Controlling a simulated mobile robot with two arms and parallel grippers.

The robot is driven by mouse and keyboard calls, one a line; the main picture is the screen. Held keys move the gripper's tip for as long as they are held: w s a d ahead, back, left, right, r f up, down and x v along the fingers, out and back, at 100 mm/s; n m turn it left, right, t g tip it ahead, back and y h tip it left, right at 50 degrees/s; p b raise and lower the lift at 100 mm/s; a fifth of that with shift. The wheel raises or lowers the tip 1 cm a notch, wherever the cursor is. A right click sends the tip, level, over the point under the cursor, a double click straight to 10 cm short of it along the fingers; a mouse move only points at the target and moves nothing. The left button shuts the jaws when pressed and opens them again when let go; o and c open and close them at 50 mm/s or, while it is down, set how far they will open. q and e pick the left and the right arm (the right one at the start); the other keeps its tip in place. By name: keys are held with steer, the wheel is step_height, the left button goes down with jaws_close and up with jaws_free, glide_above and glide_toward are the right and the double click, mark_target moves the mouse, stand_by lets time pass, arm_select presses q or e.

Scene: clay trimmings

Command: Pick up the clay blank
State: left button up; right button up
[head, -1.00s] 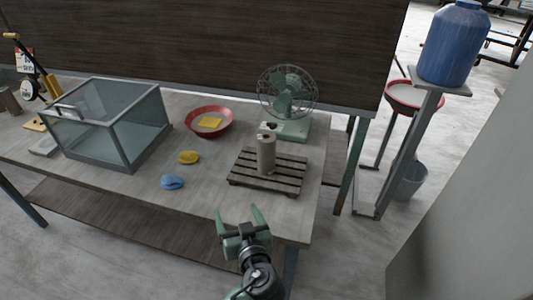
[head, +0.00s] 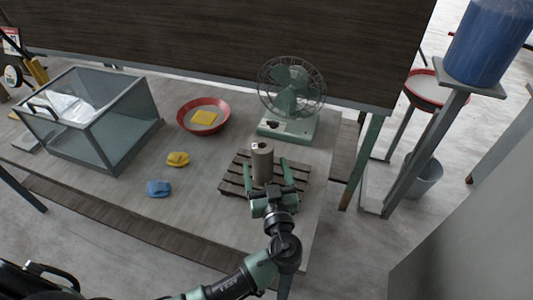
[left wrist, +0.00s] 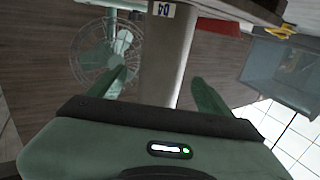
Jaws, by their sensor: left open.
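The clay blank (head: 262,160) is a grey upright cylinder with a small white label near its top. It stands on a dark slatted wooden board (head: 232,185) on the table. My left gripper (head: 268,172) is open at the near side of the blank, its fingers pointing at it, one toward each side. In the left wrist view the blank (left wrist: 170,62) stands between the two open fingers of the left gripper (left wrist: 160,75), and its label is visible. I cannot tell whether a finger touches it. The right gripper is not in view.
A green fan (head: 290,95) stands close behind the board. A red basin (head: 181,123), a yellow lump (head: 178,159) and a blue lump (head: 158,188) lie to the left. A glass box (head: 103,140) is farther left. A blue barrel (head: 485,42) stands at right, off the table.

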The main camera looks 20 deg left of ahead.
arm_select(q)
steer(key=shift+w+a+r, duration=0.2)
steer(key=shift+w+a, duration=0.1)
steer(key=shift+w, duration=0.1)
steer(key=shift+w+a+r+p, duration=0.2)
steer(key=shift+w+a+p, duration=0.2)
steer(key=shift+w+p, duration=0.25)
steer(key=p+x, duration=0.2)
steer(key=x, duration=0.1)
steer(key=shift+w+f, duration=0.2)
steer(key=shift+w, duration=0.05)
steer(key=shift+w+a+f, duration=0.2)
steer(key=shift+w+a, duration=0.05)
steer(key=shift+w, duration=0.15)
steer(key=c, duration=1.4)
jaws_close()
steer(key=shift+r, duration=0.1)
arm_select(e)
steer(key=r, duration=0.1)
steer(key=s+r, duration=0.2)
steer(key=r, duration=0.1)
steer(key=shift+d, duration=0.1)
